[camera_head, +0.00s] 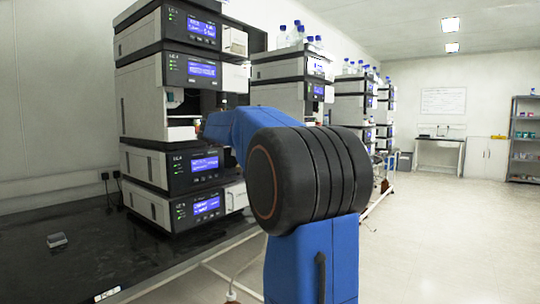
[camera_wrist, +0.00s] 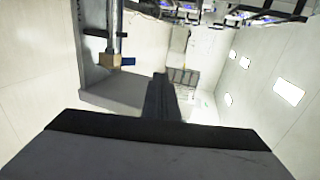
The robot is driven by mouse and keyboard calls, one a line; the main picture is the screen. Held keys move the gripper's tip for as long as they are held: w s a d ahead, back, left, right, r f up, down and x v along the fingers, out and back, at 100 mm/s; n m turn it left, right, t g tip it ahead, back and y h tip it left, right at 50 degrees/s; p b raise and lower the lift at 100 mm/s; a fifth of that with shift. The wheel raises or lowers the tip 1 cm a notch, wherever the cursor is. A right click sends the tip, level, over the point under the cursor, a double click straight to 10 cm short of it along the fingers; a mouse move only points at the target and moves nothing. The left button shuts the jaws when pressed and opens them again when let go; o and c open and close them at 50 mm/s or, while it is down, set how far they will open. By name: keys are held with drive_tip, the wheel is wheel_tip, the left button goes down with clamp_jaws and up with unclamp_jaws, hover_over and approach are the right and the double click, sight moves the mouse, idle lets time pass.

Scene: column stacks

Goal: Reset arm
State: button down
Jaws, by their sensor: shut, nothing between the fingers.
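My arm is blue with a large black ribbed joint and fills the middle of the head view. It reaches toward the instrument stack (camera_head: 160,112) on the dark bench. In the wrist view my gripper (camera_wrist: 162,92) shows as narrow dark fingers, closed together and holding nothing. A wide grey and black part of my wrist fills the bottom of that view. The stack has several modules with lit blue screens and an open bay in the middle.
The black bench (camera_head: 95,255) carries a small grey object (camera_head: 57,240) at left. More instrument stacks with bottles stand behind. Open floor (camera_head: 440,240) lies at right, with a shelf (camera_head: 525,135) at the far wall. The wrist view shows a small brown block (camera_wrist: 110,60) at upper left.

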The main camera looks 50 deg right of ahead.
drive_tip(key=shift+s+a+r, duration=0.15)
drive_tip(key=shift+a+r, duration=1.7)
